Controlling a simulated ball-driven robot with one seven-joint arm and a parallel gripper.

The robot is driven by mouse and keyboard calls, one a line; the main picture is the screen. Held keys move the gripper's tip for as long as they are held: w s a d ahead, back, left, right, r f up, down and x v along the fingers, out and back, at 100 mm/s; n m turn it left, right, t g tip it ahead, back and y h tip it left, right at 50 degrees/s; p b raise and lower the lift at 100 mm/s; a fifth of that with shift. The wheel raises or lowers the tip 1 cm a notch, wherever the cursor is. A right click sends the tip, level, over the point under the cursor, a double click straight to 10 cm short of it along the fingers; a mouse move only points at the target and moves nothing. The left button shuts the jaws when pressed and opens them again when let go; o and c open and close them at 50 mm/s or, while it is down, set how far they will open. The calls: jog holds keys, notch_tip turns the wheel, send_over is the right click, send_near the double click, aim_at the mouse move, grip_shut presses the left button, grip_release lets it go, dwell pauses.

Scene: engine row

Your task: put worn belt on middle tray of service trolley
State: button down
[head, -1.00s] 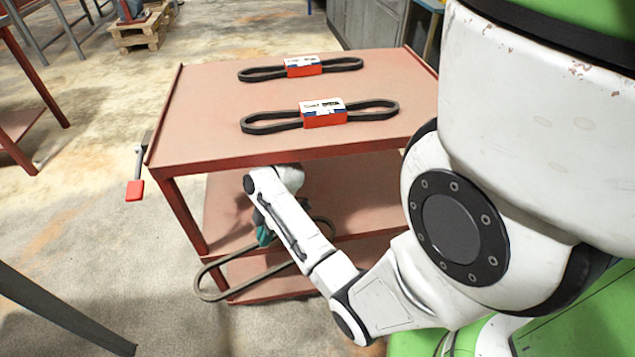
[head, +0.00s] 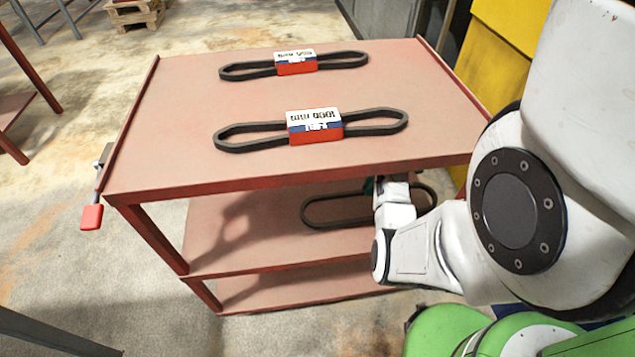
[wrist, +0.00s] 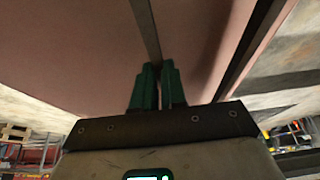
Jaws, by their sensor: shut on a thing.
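The worn belt (head: 320,224), a dark loop with no sleeve, shows in the head view inside the trolley, under the top tray. It lies over the middle tray (head: 225,235), toward its right side; I cannot tell whether it touches the tray. My gripper (head: 371,186) reaches in below the top tray's front edge, which hides part of it. In the wrist view my gripper's green fingers (wrist: 158,88) are shut on the belt, and a dark strip of it (wrist: 146,30) runs up from between them. The service trolley (head: 250,183) is red with three levels.
Two belts in printed sleeves lie on the top tray, one near (head: 315,127) and one far (head: 295,63). A red-ended lever (head: 91,216) sticks out at the trolley's left. A yellow cabinet (head: 497,60) stands behind at the right. The lower tray (head: 290,288) looks bare.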

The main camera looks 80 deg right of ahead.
aim_at(315, 197)
jog(key=shift+s+d, duration=0.25)
jog(key=shift+s, duration=0.15)
jog(key=w+a, duration=0.2)
jog(key=w, duration=0.3)
jog(key=w+a, duration=0.2)
jog(key=w, duration=0.4)
jog(key=w+a, duration=0.3)
jog(key=w, duration=0.2)
jog(key=shift+w, duration=0.3)
notch_tip(315, 197, down, 4)
jog(key=shift+r+b, duration=0.2)
jog(key=shift+b, duration=0.45)
jog(key=c, duration=1.2)
grip_release()
